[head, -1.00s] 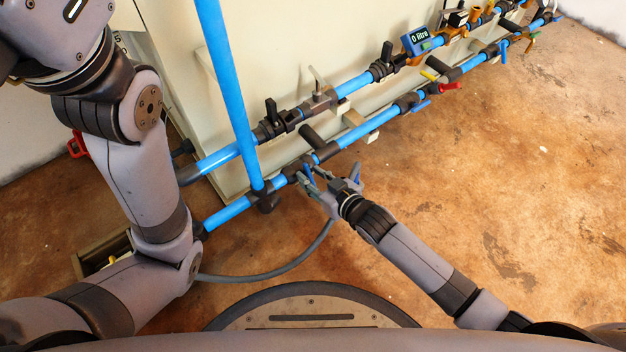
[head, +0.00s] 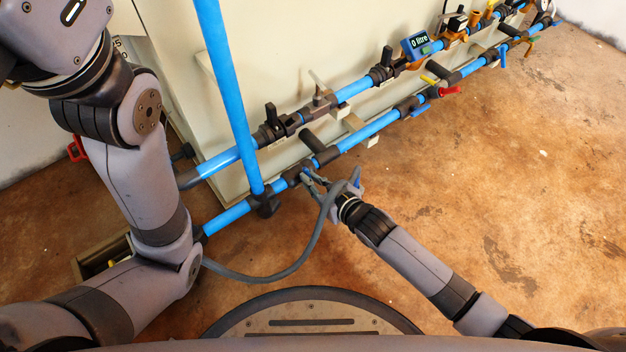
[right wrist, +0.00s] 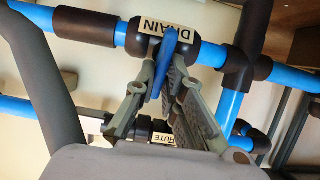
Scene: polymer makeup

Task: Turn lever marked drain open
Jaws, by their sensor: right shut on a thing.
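The drain valve (right wrist: 197,50) sits on the lower blue pipe and has a white label reading DRAIN (right wrist: 162,24) beside its lever. Its blue lever (right wrist: 164,62) lies between the fingers of my right gripper (right wrist: 165,82), which is shut on it. In the head view my right gripper (head: 313,182) is at the lower pipe, just right of the vertical blue pipe (head: 228,95). The lever is mostly hidden there by the fingers and a grey hose. My left arm shows at the left, but its gripper is out of view.
A second blue pipe (head: 355,86) runs above the lower one, with a display reading 0 litre (head: 418,43). Brown floor (head: 500,180) at the right is clear.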

